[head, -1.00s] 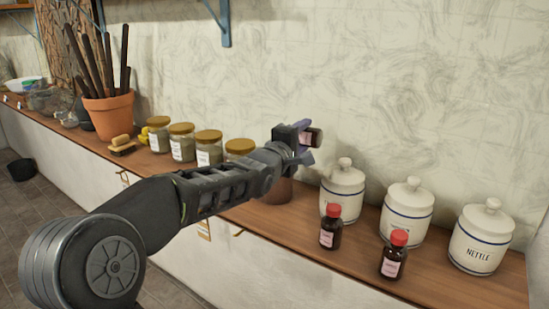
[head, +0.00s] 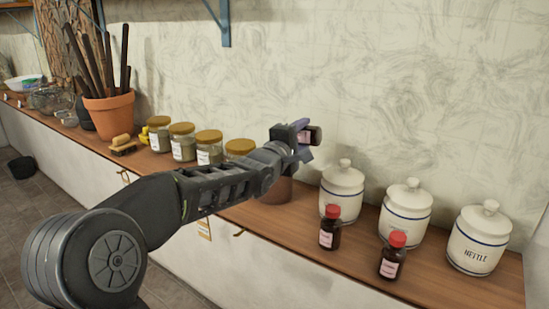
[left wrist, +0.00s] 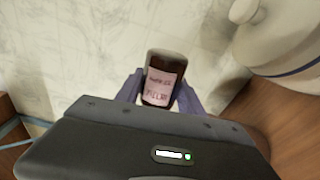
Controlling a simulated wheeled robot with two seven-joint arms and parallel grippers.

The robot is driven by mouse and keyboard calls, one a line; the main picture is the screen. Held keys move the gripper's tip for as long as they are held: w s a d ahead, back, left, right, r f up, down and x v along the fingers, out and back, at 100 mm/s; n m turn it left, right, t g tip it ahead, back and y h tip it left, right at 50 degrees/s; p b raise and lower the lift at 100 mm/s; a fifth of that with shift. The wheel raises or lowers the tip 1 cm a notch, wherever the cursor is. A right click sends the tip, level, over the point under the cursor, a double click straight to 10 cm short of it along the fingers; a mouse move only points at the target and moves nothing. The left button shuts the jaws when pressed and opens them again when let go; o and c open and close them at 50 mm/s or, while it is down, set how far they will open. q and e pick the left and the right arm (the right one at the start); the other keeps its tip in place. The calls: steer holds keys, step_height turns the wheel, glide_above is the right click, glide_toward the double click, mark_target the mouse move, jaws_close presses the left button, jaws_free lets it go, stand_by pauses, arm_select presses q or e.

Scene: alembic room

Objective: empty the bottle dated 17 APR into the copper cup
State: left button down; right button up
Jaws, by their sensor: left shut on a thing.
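My left gripper (head: 304,140) is shut on a small brown bottle (head: 315,136), raised above the shelf. The bottle lies roughly on its side, one dark end pointing right; its other end is hidden by the gripper. In the left wrist view the bottle (left wrist: 163,80) shows a pink label between the fingers, its lettering too blurred to read surely. The copper cup (head: 272,191) stands on the shelf under my gripper, its top hidden by my arm. I see no stream. Two red-capped brown bottles, one (head: 330,228) and another (head: 392,258), stand upright to the right. My right gripper is not in view.
Three white lidded canisters, the rightmost marked NETTLE (head: 479,240), stand behind the red-capped bottles. Several yellow-lidded jars (head: 182,143), a brush (head: 122,145) and a terracotta pot of sticks (head: 110,115) stand to the left. The wooden shelf (head: 300,225) runs along the wall.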

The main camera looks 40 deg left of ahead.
arm_select(q)
steer(key=shift+r, duration=0.15)
stand_by(0.5)
steer(key=shift+a+r+n+p, duration=0.1)
steer(key=shift+r+n+p, duration=0.15)
steer(key=shift+n+p, duration=0.65)
steer(key=shift+a+r+n+p, duration=0.25)
steer(key=shift+n+p, duration=0.25)
steer(key=shift+p, duration=0.35)
steer(key=shift+d, duration=0.1)
steer(key=shift+d+f+m+b, duration=0.15)
steer(key=shift+f+m+b, duration=0.4)
steer(key=shift+b, duration=0.6)
steer(key=shift+d+f+m+b, duration=0.1)
steer(key=shift+m+b, duration=0.4)
steer(key=shift+m, duration=0.05)
